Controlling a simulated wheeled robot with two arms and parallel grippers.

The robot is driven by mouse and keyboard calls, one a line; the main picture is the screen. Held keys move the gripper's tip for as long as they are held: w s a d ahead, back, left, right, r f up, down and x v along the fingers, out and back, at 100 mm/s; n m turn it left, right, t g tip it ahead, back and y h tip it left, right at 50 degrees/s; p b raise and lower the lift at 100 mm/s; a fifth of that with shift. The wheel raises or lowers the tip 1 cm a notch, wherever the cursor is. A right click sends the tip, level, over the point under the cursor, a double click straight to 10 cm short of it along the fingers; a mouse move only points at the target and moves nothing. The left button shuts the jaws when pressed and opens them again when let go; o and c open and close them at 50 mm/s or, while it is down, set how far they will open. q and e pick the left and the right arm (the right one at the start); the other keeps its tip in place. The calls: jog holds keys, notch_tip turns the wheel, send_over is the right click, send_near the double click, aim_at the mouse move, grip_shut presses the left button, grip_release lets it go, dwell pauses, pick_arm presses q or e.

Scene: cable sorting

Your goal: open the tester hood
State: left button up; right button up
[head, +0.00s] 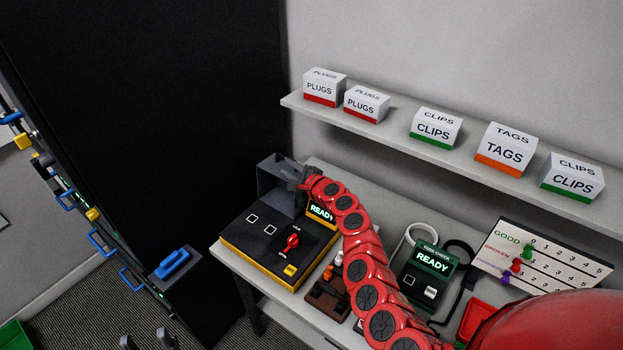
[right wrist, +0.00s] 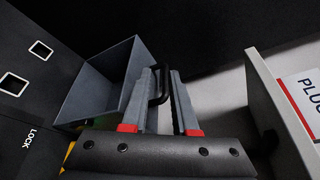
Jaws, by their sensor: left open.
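The tester (head: 262,250) is a black box with a yellow base, a red lever and a lit READY screen, on the worktable. Its grey hood (head: 277,180) stands raised at the tester's back end. In the right wrist view the hood (right wrist: 108,82) shows as a tilted grey box with a black handle (right wrist: 164,88). My right gripper (head: 303,178) is at the hood, its fingers (right wrist: 165,98) on either side of the handle bar. Whether they press on it is unclear. My left gripper (head: 148,341) is open and empty at the bottom left, away from the tester.
A shelf (head: 450,160) with several labelled boxes runs along the wall above the worktable. A fume checker (head: 430,265) with a READY screen and a tally board (head: 540,262) stand on the right. A tall black panel (head: 150,120) is at the left. My red right arm crosses the worktable.

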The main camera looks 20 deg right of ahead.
jog(key=shift+s+r, duration=0.3)
jog(key=shift+s, duration=0.05)
jog(key=shift+v, duration=0.85)
jog(key=b+v, duration=0.3)
jog(key=v, duration=0.6)
jog(key=shift+f, duration=0.2)
jog(key=shift+d, duration=0.1)
